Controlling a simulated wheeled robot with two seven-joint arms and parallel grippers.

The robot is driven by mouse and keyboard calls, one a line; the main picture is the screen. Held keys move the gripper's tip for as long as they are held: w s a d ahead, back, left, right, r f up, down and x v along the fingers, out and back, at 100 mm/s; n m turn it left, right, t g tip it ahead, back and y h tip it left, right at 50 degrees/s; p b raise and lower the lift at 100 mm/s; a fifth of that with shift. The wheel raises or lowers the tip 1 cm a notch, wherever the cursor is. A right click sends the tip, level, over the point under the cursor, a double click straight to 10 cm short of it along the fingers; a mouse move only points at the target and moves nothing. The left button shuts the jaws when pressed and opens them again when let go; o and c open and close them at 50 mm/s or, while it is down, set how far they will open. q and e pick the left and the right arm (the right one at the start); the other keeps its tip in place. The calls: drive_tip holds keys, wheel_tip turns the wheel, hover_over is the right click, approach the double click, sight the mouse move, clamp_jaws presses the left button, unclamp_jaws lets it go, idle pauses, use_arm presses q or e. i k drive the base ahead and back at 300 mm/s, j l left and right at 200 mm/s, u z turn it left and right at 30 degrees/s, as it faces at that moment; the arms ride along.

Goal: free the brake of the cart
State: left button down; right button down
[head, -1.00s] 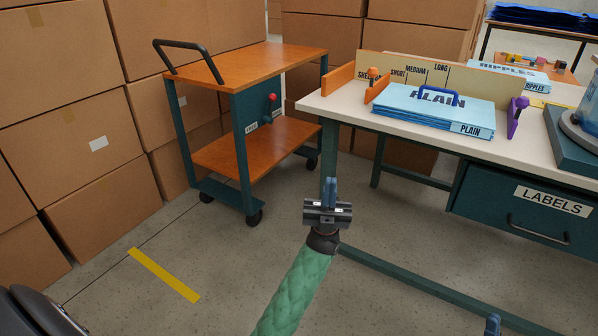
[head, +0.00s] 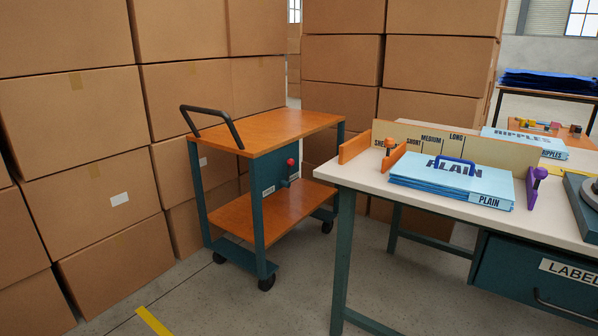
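The cart (head: 265,142) has an orange top and lower shelf, teal legs, dark casters and a black push handle (head: 213,124) at its left end. It stands on the floor left of the workbench, close to the stacked boxes. On its teal end panel is a lever with a red knob (head: 291,162), with small white labels (head: 268,191) beside it. The label words are too small to read. Neither of my grippers shows in the current head view.
The workbench (head: 352,179) stands right of the cart, bearing a blue PLAIN stack (head: 455,180), orange and purple clamps and a LABELS drawer (head: 530,282). Cardboard boxes (head: 70,110) wall off the left and back. Open floor with a yellow line (head: 152,321) lies in front.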

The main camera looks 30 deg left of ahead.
sight(290, 163)
drive_tip(key=k+j+u, duration=0.1)
drive_tip(key=j+u, duration=0.55)
drive_tip(key=i+l+u, duration=0.25)
drive_tip(key=i+u, duration=0.25)
drive_tip(key=i+l+u, duration=0.3)
drive_tip(key=u, duration=0.15)
drive_tip(key=i+l+u, duration=0.3)
drive_tip(key=l+u, duration=0.2)
drive_tip(key=l, duration=0.1)
